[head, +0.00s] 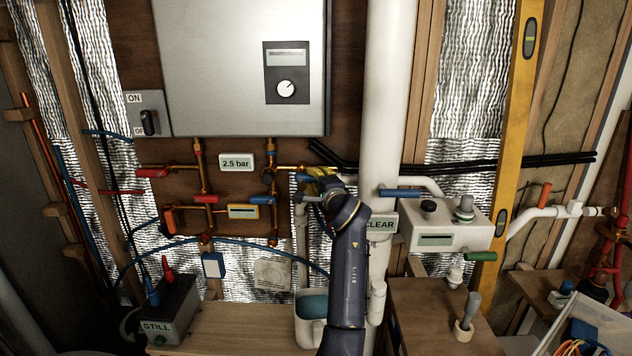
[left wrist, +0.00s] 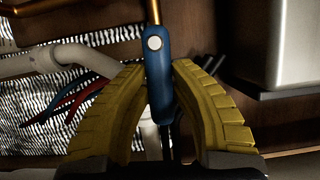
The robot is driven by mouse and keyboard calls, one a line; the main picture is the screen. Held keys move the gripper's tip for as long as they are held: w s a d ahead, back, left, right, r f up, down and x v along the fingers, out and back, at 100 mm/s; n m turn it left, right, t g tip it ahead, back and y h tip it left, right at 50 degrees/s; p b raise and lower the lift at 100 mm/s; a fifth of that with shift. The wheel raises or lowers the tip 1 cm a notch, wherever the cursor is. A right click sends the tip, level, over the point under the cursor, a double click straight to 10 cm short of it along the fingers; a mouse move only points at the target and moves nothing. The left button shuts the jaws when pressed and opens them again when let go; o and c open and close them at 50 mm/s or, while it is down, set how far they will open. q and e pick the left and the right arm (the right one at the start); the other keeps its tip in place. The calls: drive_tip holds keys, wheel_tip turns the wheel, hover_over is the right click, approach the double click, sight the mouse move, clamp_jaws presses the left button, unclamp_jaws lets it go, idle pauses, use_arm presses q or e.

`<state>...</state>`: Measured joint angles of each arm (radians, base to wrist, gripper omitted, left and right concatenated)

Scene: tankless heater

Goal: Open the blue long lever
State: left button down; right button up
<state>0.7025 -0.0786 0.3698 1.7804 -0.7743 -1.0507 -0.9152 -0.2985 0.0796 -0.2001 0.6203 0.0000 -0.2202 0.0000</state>
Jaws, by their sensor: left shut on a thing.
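My left gripper (head: 313,179) has yellow fingers and is at the right end of the copper pipework, below the grey heater box. Its fingers are shut on a blue lever (left wrist: 158,78). In the left wrist view the lever stands roughly upright between the fingers, with its round pivot bolt (left wrist: 155,43) above them. In the head view only a short blue end of this lever (head: 303,178) shows left of the fingers; the rest is hidden. Another blue lever (head: 400,193) lies horizontal on the white pipework to the right. My right gripper is not in view.
The heater box (head: 230,60) hangs above the pipes. A thick white pipe (head: 391,90) stands just right of my gripper. Red levers (head: 152,173) and a yellow-framed display (head: 243,211) are to its left. A white box with knobs (head: 440,238) is at right.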

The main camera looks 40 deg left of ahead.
sight(316, 179)
use_arm(q)
drive_tip(key=shift+a+r+n, duration=0.1)
drive_tip(key=shift+r+n, duration=0.2)
drive_tip(key=shift+n, duration=0.1)
drive_tip(key=c, duration=1.2)
unclamp_jaws()
drive_tip(key=shift+f, duration=0.1)
drive_tip(key=shift+o, duration=0.2)
drive_tip(key=shift+s+d, duration=0.3)
drive_tip(key=shift+d, duration=0.25)
drive_tip(key=v, duration=0.6)
drive_tip(key=shift+d, duration=0.15)
drive_tip(key=shift+s, duration=0.15)
